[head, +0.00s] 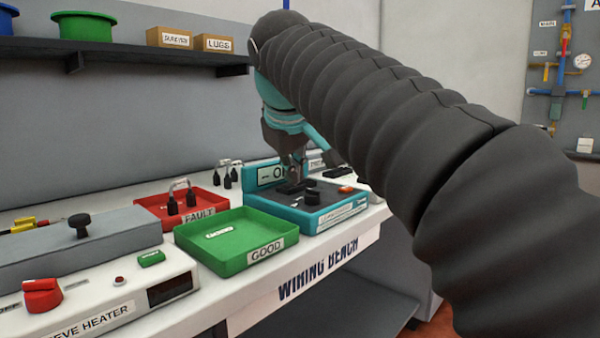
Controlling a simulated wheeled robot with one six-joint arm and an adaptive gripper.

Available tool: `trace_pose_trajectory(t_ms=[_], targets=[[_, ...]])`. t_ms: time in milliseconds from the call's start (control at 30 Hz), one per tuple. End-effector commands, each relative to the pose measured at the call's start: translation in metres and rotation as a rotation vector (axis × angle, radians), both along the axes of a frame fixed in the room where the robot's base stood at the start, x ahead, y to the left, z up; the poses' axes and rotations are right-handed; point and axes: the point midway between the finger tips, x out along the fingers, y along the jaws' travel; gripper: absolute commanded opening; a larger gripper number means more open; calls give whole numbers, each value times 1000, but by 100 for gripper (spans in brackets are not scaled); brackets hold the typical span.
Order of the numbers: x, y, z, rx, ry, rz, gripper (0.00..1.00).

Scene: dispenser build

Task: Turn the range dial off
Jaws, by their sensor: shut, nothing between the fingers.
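The teal tester (322,222) stands on the wiring bench, with a dark top panel and an upright display (272,175) that is partly hidden by my gripper. A round black knob (312,196), which looks like the range dial, stands on its top panel. The dial's pointer and markings are too small to read. My gripper (296,181) points down over the back of the tester's panel, behind and slightly left of the knob. Its fingers are shut with nothing between them. I cannot tell whether the fingertips touch the panel.
A green GOOD tray (238,262) holding a small white piece sits left of the tester. A red FAULT tray (150,204) with a dark-ended lead is behind it. A sleeve heater (105,308) with a red knob is at front left. A shelf (120,47) hangs above.

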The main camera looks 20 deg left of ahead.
Motion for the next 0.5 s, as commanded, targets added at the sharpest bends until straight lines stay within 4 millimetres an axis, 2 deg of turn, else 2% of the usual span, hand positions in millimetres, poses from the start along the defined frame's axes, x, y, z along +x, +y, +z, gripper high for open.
trace_pose_trajectory(t_ms=[33, 400, 500], targets=[[6, 1, -11, -3, 3, -2, 0], [45, 12, -64, -2, 2, -2, 0], [61, 4, -59, 0, 1, -4, 0]])
